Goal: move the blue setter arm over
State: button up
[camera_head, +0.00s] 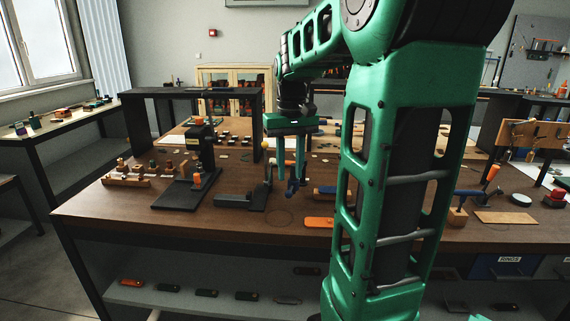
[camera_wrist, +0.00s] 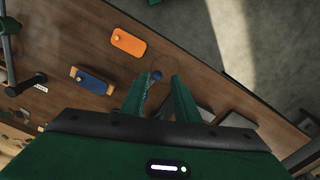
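My gripper (camera_head: 290,182) points down over the workbench, its green fingers apart. In the wrist view, my gripper (camera_wrist: 158,85) shows a gap between the fingertips.
A black press stand (camera_head: 187,193) with an orange knob stands left. An orange plate (camera_head: 319,222) lies near the bench's front edge, with a blue-topped wooden block (camera_wrist: 92,80) behind it. A wooden rack of pegs (camera_head: 127,181) stands far left.

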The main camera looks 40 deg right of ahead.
aim_at(288, 191)
jog(key=shift+w+d+r, duration=0.25)
jog(key=shift+w+d, duration=0.35)
jog(key=shift+w, duration=0.25)
jog(key=shift+f, duration=0.2)
notch_tip(288, 191, down, 7)
jog(key=shift+f, duration=0.25)
jog(key=shift+c, duration=0.9)
jog(key=shift+r, duration=0.1)
jog(key=c, duration=0.4)
